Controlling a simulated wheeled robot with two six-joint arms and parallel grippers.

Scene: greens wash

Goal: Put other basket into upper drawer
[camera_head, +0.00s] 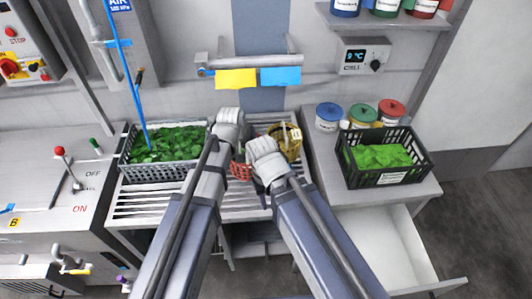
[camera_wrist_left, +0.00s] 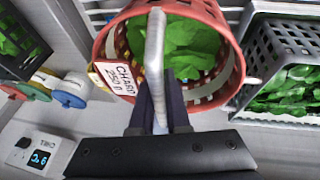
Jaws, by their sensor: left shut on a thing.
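A red basket (camera_wrist_left: 232,75) with green leaves fills the top of the left wrist view. My left gripper (camera_wrist_left: 163,100) is shut on its pale upright handle (camera_wrist_left: 155,45). In the head view the red basket (camera_head: 241,170) shows only partly between my two arms, at the slatted rack. A yellow basket (camera_head: 289,146) with a white tag is just right of my right gripper (camera_head: 264,152). The right gripper's fingertips are hidden, so its opening cannot be told. An open drawer (camera_head: 385,245) with a white, empty-looking inside sticks out under the right counter.
A grey crate of greens (camera_head: 185,175) stands on the slatted rack (camera_head: 150,205) at the left. A black crate of greens (camera_head: 390,175) stands on the right counter, above the drawer. Several lidded tins, including a blue one (camera_head: 328,117), stand behind it.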

